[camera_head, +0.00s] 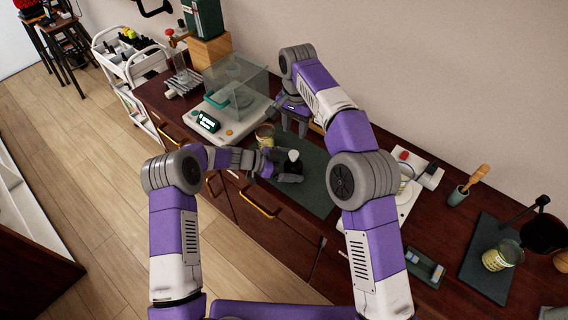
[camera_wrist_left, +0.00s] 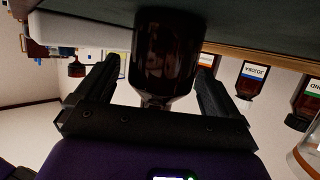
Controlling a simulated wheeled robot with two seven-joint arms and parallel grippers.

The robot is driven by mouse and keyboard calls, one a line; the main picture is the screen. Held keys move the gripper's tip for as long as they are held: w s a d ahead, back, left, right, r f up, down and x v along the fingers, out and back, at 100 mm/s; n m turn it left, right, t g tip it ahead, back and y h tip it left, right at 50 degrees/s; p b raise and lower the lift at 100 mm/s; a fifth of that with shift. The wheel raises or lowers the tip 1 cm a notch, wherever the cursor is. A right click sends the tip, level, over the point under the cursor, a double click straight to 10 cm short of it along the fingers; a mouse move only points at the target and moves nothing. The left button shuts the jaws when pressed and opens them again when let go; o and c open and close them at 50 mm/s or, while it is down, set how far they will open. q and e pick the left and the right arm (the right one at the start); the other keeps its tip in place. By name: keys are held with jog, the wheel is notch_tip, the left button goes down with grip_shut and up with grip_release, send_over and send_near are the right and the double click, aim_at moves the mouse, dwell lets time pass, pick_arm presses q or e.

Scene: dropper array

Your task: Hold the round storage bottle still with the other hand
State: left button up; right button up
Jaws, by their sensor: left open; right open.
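A dark brown round bottle (camera_wrist_left: 165,60) stands between the fingers of my left gripper (camera_wrist_left: 160,90) in the left wrist view, which shows the scene upside down. The fingers are open on either side of it; I cannot tell whether the right-hand one touches. In the head view a bottle with a white top (camera_head: 294,155) shows at my left gripper (camera_head: 288,168), over the dark green mat (camera_head: 316,195). My right gripper (camera_head: 294,128) is open farther back, near the glass-cased balance, with its fingers pointing down. Its fingertips are partly hard to make out.
A beaker (camera_head: 265,136) stands beside my left gripper. The glass-cased balance (camera_head: 236,118) is behind left. More brown labelled bottles (camera_wrist_left: 252,80) show in the wrist view. A mortar with a pestle (camera_head: 458,194) and a beaker on a dark board (camera_head: 496,258) are at right.

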pick_arm(q)
jog(key=shift+d, duration=0.1)
jog(key=c, duration=1.5)
jog(key=o, duration=1)
jog(key=c, duration=0.7)
jog(key=shift+f, duration=0.15)
